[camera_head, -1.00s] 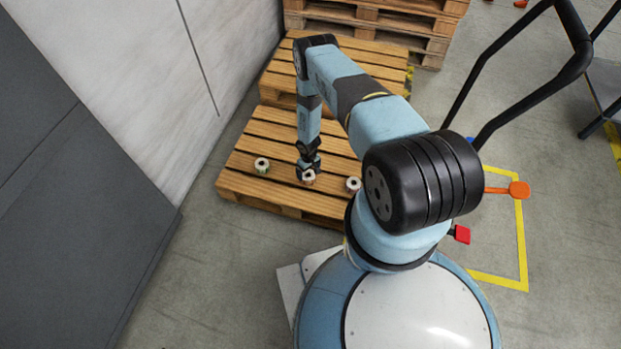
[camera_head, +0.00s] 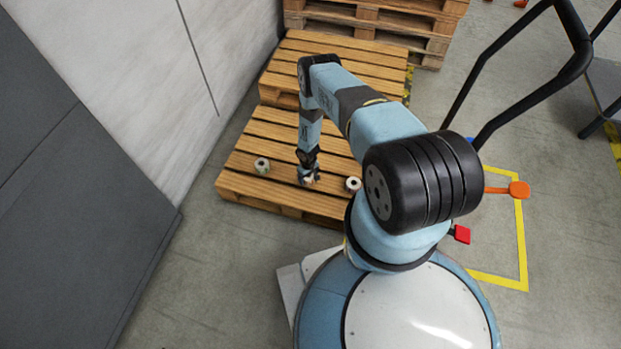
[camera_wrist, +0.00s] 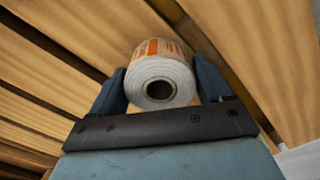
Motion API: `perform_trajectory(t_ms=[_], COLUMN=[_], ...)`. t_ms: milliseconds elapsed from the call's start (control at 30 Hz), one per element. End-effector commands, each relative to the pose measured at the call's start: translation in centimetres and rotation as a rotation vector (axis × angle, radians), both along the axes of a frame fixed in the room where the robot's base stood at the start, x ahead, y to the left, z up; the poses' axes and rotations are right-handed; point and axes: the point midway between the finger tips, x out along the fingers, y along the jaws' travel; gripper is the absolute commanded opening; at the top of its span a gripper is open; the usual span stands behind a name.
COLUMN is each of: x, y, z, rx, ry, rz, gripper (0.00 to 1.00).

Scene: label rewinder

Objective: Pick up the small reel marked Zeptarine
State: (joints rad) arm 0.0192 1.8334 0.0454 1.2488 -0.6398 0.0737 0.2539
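Three small reels stand on the near wooden pallet (camera_head: 240,188) in the head view: a left reel (camera_head: 262,165), a right reel (camera_head: 353,184), and a middle reel largely hidden by my gripper (camera_head: 308,179). In the wrist view the middle reel (camera_wrist: 163,78) is white with an orange-printed label, its hollow core facing the camera. My gripper (camera_wrist: 165,85) has one finger on each side of this reel, with the fingers spread about as wide as the reel. I cannot tell whether they press on it. No name is readable on any reel.
A second pallet (camera_head: 345,55) lies behind the near one, with a pallet stack (camera_head: 400,30) at the back. A pale wall panel (camera_head: 150,90) stands at the left. A black tubular rail (camera_head: 500,110) is at the right. Grey floor surrounds the near pallet.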

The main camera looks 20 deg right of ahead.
Motion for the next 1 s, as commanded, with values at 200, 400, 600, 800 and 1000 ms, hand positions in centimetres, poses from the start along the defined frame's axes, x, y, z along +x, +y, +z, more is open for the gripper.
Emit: perform_trajectory(t_ms=[200,400,600,800,1000], x=[0.0,0.0,0.0,0.1,-0.5], y=[0.0,0.0,0.0,0.0,-0.8], z=[0.0,0.0,0.1,1.2,4.4], rx=[0.0,0.0,0.0,0.0,-0.001], ry=[0.0,0.0,0.0,-0.001,0.001], rz=[0.0,0.0,0.0,0.002,0.0], gripper=[0.57,0.41,0.41,0.41,0.41])
